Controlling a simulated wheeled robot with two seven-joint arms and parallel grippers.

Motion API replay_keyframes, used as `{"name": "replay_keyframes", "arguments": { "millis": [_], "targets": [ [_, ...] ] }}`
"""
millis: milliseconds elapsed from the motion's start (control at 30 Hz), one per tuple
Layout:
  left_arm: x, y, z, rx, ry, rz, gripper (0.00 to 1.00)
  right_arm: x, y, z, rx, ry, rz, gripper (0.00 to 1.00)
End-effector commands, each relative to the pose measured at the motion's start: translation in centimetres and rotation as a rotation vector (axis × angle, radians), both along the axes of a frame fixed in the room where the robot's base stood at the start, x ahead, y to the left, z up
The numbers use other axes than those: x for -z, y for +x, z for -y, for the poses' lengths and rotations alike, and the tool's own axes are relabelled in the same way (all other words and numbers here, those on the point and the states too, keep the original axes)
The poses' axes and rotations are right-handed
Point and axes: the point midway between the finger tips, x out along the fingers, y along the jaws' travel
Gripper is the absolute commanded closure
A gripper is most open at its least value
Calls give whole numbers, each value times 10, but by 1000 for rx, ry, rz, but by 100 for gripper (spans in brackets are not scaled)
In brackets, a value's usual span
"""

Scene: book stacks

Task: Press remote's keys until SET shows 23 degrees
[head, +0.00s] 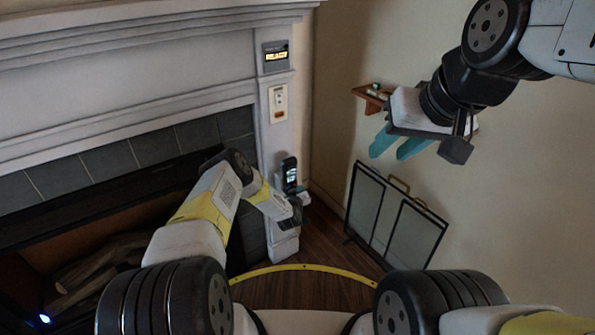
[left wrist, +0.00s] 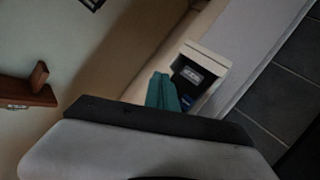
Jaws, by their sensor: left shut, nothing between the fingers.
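The remote (head: 289,174) is a dark upright handset with a small screen, at the foot of the fireplace's right pillar. In the left wrist view the remote (left wrist: 187,76) shows a pale screen and a blue spot below it, against a white block. My left gripper (head: 299,204) is low beside the remote, shut and empty. Its teal fingers (left wrist: 163,92) are just left of the remote in the wrist view; I cannot tell whether they touch it. A lit yellow display (head: 277,56) is high on the pillar; its digits are too small to read. My right gripper (head: 397,145) is open and empty.
A pale switch plate (head: 278,103) is under the display. A small wooden shelf (head: 371,98) is on the right wall, near my right gripper. A black folding screen (head: 396,216) stands against that wall. The firebox (head: 95,265) holds logs. Wooden floor between is clear.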

Motion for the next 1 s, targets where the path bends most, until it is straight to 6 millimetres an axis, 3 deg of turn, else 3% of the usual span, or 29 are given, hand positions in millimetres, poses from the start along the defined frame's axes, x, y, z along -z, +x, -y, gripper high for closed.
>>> {"name": "replay_keyframes", "arguments": {
  "millis": [1000],
  "targets": [
    [0,7,-5,0,0,-1,100,0,0,0,0,0,0,64]
  ]
}}
